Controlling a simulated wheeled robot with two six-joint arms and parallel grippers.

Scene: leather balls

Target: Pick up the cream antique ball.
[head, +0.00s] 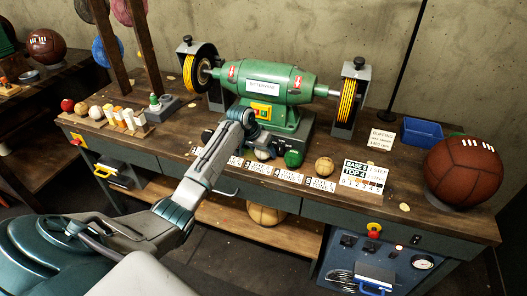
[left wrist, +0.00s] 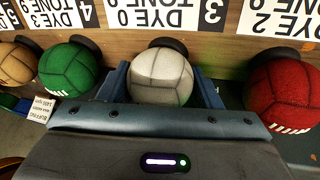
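The cream ball (left wrist: 160,77) is pale, with dark seams, and sits by a dark round stand beneath its card, between the fingers of my left gripper (left wrist: 162,88). In the left wrist view the blue fingers stand on both sides of it, very close, and I see no clear squeeze on it. In the head view the left gripper (head: 259,145) reaches down over the bench in front of the grinder, with the cream ball (head: 262,154) partly hidden below it. My right gripper is not in view.
A red ball (left wrist: 278,92) is on one side, a green ball (left wrist: 68,72) and tan ball (left wrist: 18,64) on the other. The green grinder (head: 272,88) stands close behind. A large brown ball (head: 462,171) sits at the bench's right end. Number cards line the front.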

